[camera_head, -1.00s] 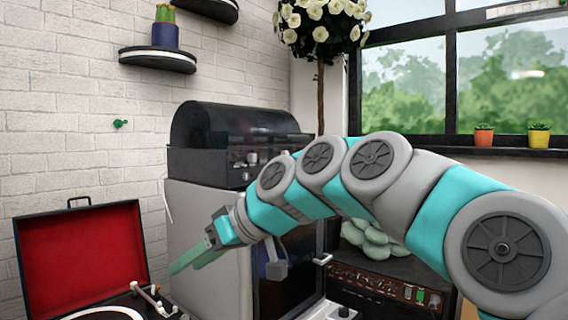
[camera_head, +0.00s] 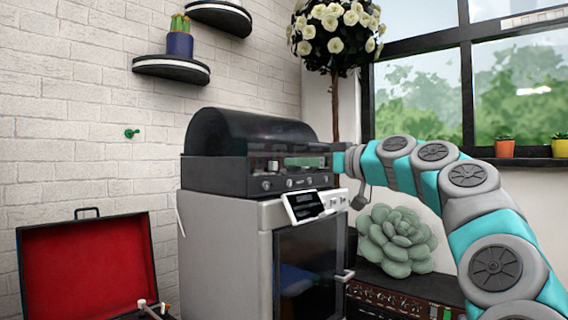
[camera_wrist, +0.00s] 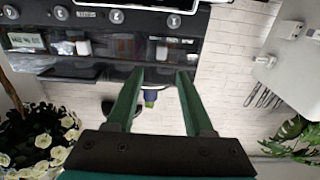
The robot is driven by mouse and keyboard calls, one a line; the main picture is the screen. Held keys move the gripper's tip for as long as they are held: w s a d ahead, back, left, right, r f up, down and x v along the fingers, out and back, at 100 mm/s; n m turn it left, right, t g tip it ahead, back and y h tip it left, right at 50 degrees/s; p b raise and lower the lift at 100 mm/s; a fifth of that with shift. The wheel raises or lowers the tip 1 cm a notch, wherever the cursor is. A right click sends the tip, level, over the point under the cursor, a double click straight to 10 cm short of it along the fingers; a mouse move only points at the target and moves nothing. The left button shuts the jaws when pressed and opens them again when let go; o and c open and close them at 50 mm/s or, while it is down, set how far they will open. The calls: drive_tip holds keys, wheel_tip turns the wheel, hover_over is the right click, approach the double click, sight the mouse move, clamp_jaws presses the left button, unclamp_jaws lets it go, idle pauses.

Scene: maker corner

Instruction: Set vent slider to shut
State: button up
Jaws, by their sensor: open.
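The black domed machine (camera_head: 252,137) stands on a grey cabinet, with small round knobs along its lower front. My gripper (camera_head: 288,162) is in front of the machine's dark front, fingers pointing left. In the wrist view my gripper (camera_wrist: 160,76) is open with nothing held between its green fingers. The machine's black front (camera_wrist: 110,70) is just beyond the fingertips there, with small pale pieces and round knobs on it. I cannot tell which part is the vent slider or how it is set. Contact between fingers and machine cannot be told.
The grey cabinet (camera_head: 225,250) has a dark glass door and a tilted display (camera_head: 308,205) on its top front. A red-lined open case (camera_head: 85,270) is at lower left. A succulent (camera_head: 397,240) sits right of the cabinet. A wall shelf (camera_head: 172,68) hangs above left.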

sight(276, 162)
drive_tip(key=shift+p+x, duration=0.5)
drive_tip(key=shift+x, duration=2.8)
clamp_jaws()
drive_tip(key=shift+f, duration=0.1)
